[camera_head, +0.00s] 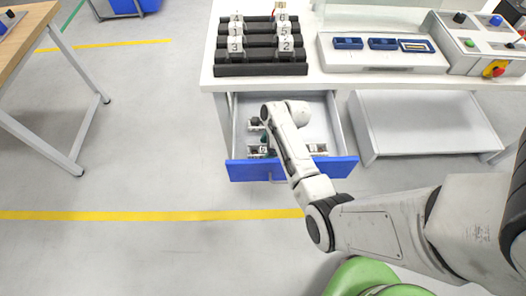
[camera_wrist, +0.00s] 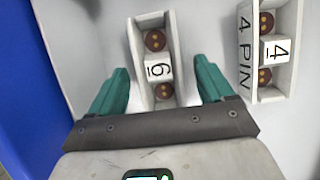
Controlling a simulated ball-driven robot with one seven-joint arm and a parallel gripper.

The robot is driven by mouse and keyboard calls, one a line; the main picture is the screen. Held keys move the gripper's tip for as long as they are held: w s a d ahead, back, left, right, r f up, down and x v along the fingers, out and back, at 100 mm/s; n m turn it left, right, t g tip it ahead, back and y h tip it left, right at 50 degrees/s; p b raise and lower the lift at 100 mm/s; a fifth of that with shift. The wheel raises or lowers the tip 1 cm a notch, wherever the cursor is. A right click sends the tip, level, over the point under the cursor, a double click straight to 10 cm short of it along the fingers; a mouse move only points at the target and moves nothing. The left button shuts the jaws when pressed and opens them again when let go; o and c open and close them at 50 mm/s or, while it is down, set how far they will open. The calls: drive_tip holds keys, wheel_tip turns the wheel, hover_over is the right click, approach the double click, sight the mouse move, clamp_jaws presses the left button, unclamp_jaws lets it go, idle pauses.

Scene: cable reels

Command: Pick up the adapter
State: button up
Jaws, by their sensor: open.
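A white adapter marked with what reads as 6 (camera_wrist: 158,69) lies in the open drawer, with round brown ends on either side of its numbered block. A second white adapter, marked 4 and 4 PIN (camera_wrist: 247,52), lies to its right. My gripper (camera_wrist: 160,85) is open, with one green finger on each side of the adapter marked 6. I cannot tell whether the fingers touch it. In the head view my gripper (camera_head: 265,136) is down inside the drawer, largely hidden by my arm. Small white adapters (camera_head: 317,149) show in the drawer there.
The drawer has a blue front (camera_head: 335,167) and grey side walls close around my gripper. Above it is a white worktop (camera_head: 330,82) with a black rack (camera_head: 262,69) of numbered blocks, a panel with blue sockets (camera_head: 382,58) and a control box (camera_head: 470,45).

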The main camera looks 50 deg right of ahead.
drive_tip(key=shift+c, duration=0.4)
drive_tip(key=c, duration=1.2)
drive_tip(key=shift+o, duration=0.2)
drive_tip(key=shift+r, duration=0.1)
wheel_tip(320, 180, up, 10)
drive_tip(key=p, duration=0.1)
drive_tip(key=shift+p, duration=0.3)
